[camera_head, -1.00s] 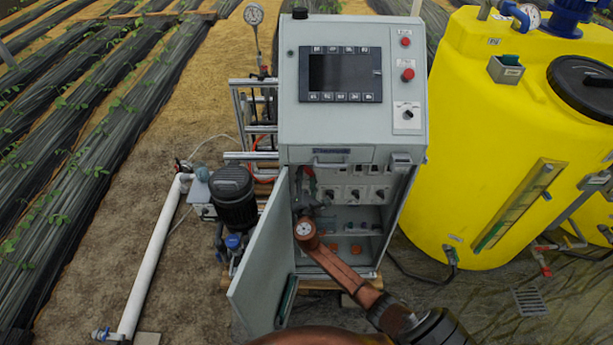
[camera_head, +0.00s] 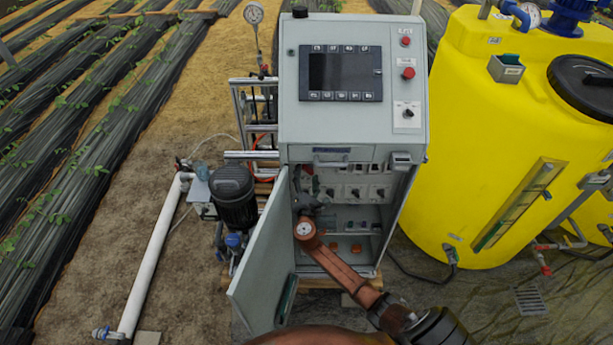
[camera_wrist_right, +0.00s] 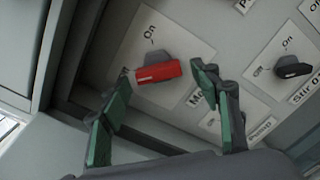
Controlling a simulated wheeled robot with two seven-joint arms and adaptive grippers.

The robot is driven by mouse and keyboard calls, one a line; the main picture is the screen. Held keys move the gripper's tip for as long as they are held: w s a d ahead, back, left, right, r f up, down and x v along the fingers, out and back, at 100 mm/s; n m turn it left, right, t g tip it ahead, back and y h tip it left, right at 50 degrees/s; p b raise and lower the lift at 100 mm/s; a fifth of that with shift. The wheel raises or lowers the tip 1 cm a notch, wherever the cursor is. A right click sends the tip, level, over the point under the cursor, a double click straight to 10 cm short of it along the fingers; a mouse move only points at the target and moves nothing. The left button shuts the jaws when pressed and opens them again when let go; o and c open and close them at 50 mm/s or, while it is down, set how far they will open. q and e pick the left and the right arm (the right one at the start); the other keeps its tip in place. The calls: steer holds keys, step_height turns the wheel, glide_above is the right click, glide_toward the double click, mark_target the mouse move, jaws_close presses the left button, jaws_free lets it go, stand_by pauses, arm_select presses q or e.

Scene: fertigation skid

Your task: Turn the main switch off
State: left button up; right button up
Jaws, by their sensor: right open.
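The main switch (camera_wrist_right: 158,72) is a red bar handle on a dark grey knob, on a white plate inside the open cabinet. In the right wrist view an "On" mark is above it; the handle lies nearly level in the picture, and I cannot tell which mark it points to. My right gripper (camera_wrist_right: 162,80) is open, with one green-padded finger on each side of the handle, apart from it as far as I can see. In the head view the right gripper (camera_head: 313,202) reaches into the cabinet's upper left, just below the red of the switch (camera_head: 308,170). My left gripper is out of view.
The cabinet door (camera_head: 262,258) stands open at the left of my right arm. Several black switches, one of them a stirrer switch (camera_wrist_right: 292,67), sit to the right of the main switch. The cabinet's inner side wall (camera_wrist_right: 60,55) is close at the left.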

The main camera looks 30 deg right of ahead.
steer(key=v, duration=1.2)
steer(key=shift+d, duration=0.1)
